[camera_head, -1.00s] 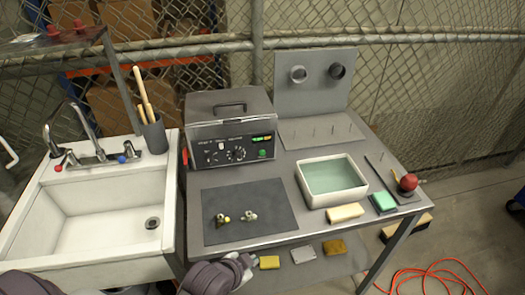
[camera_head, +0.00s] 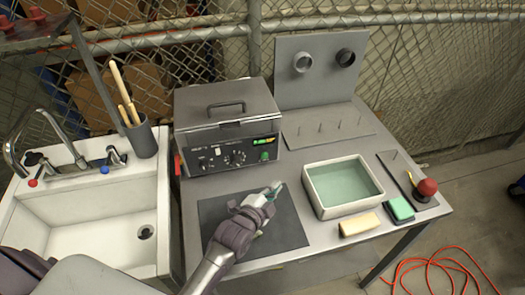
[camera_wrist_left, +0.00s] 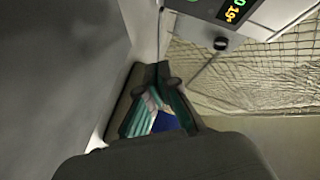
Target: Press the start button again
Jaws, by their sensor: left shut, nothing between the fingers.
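The ultrasonic-tank machine (camera_head: 228,125) is a grey lidded box at the back left of the bench. The green start button (camera_head: 264,156) is at the right of its front panel, below a small lit display (camera_head: 263,142). The display also shows in the left wrist view (camera_wrist_left: 234,10), with a dark round control below it that I cannot identify. My left gripper (camera_head: 277,187) is shut and empty, above the dark mat (camera_head: 288,232), in front of the panel and apart from the button. Its fingers also show in the left wrist view (camera_wrist_left: 155,98). My right gripper is not in view.
A white basin of greenish liquid (camera_head: 312,208) stands right of the mat. A yellow sponge (camera_head: 360,224), a green sponge (camera_head: 400,209) and a red ball-shaped thing (camera_head: 427,187) lie nearby. A sink (camera_head: 85,234) is at left. My arm hides part of the mat.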

